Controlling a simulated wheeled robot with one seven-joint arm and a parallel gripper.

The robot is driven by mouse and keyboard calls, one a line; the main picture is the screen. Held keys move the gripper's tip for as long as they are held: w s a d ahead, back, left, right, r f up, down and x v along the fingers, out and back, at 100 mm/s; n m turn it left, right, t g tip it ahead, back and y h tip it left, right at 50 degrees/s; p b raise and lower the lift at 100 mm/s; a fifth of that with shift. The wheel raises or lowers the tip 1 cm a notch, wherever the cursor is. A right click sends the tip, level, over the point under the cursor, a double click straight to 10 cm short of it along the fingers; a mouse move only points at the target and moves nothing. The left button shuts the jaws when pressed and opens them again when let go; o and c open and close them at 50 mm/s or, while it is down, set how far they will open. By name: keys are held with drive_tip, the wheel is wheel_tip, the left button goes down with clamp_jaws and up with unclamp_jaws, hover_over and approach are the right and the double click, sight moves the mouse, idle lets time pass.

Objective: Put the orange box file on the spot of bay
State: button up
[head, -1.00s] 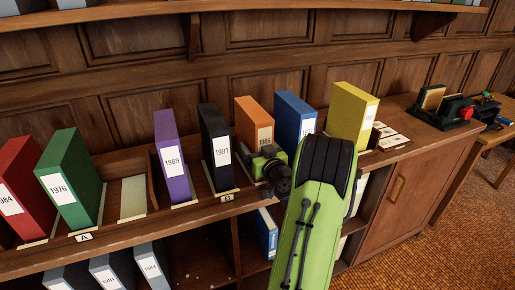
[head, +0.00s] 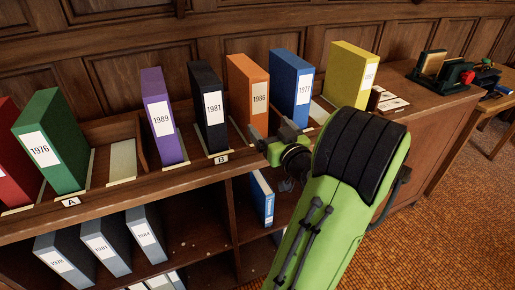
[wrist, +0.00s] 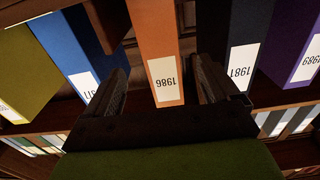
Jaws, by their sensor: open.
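The orange box file (head: 247,92), labelled 1986, stands upright on the shelf top between the black file (head: 208,105) and the blue file (head: 291,90). In the wrist view the orange file (wrist: 156,50) lies between the two fingers of my gripper (wrist: 160,95), which are open, with a gap visible at each side. In the head view my gripper (head: 272,143) is at the lower front of the orange file. Bay A (head: 71,202) and bay B (head: 221,160) have small letter tags on the shelf edge. A bare pale spot (head: 122,172) lies between the green and purple files.
A purple file (head: 161,118), a green file (head: 52,142) and a yellow file (head: 351,75) also stand on the shelf. Grey files (head: 105,245) fill part of the lower shelf. Another pale bare spot (head: 321,110) shows between blue and yellow.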

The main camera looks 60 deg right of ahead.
drive_tip(key=w+a+f+n+g+y, duration=0.1)
drive_tip(key=w+a+n+y, duration=0.2)
drive_tip(key=w+a+y, duration=0.35)
drive_tip(key=w+a+f+n+y, duration=0.2)
drive_tip(key=w+a+n+y, duration=0.1)
drive_tip(key=a, duration=0.7)
drive_tip(key=s+a+f+n+g+y, duration=0.25)
drive_tip(key=a+g, duration=0.25)
drive_tip(key=a, duration=0.7)
drive_tip(key=s+a+m+g+h, duration=0.1)
drive_tip(key=s+a+g, duration=0.1)
drive_tip(key=s, duration=0.5)
drive_tip(key=s+a+r+m+g+h, duration=0.1)
drive_tip(key=s+a, duration=0.2)
drive_tip(key=s, duration=0.4)
drive_tip(key=shift+a+g+h, duration=0.3)
drive_tip(key=shift+g+h, duration=0.1)
